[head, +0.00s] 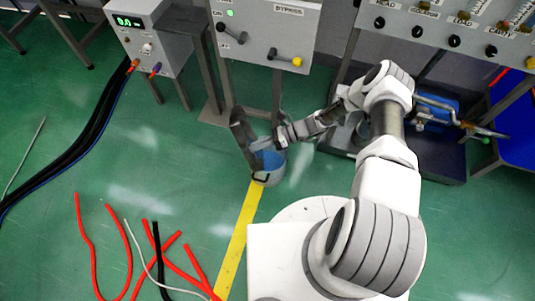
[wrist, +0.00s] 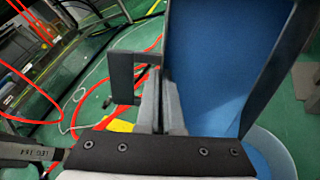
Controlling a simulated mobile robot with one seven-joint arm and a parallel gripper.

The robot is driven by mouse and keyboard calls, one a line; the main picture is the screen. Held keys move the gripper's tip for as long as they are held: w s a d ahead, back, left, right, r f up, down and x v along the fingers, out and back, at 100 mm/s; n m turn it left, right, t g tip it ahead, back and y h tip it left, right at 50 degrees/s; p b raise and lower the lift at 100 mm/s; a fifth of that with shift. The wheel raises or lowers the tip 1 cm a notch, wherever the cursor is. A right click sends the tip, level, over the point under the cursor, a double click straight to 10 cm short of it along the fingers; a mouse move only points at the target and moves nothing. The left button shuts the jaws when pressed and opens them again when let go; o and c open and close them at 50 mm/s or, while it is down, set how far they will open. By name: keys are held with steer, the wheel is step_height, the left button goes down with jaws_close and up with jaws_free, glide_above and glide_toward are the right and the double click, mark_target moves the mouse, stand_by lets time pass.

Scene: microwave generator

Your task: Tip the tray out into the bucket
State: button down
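The dark grey tray (head: 243,132) is tipped steeply on its edge, with its lower end over the bucket (head: 268,178). In the wrist view, the tray (wrist: 292,45) has dark walls around a blue inside; I cannot tell whether that blue is liquid or the tray's floor. My gripper (head: 282,137) is to the right of the tray. In the wrist view, its fingers (wrist: 160,103) are closed together at the tray's side, by a dark square handle. The pale bucket stands on the floor with blue inside; its rim shows at the wrist view's lower right (wrist: 284,152).
A grey cabinet marked BYPASS (head: 265,30) stands behind the bucket. A meter box (head: 148,35) with thick cables is at left. Red hoses (head: 85,245) lie on the floor front left. A dark low platform (head: 435,160) is at right. Green floor left of the bucket is clear.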

steer(key=shift+d, duration=0.2)
steer(key=shift+w+d+r+y+b, duration=0.15)
steer(key=shift+d+y+b, duration=0.25)
steer(key=shift+d+b, duration=0.4)
steer(key=shift+w+d+b, duration=0.1)
steer(key=shift+d+b, duration=0.1)
steer(key=shift+b, duration=0.1)
steer(key=shift+d+r+y, duration=0.1)
steer(key=shift+d+y, duration=0.2)
steer(key=shift+w+d+r+g+y, duration=0.1)
steer(key=shift+w+d+g+y, duration=0.1)
steer(key=shift+d+y, duration=0.65)
steer(key=shift+w+d+g+y, duration=0.15)
steer(key=shift+d+y, duration=0.4)
steer(key=shift+d, duration=0.5)
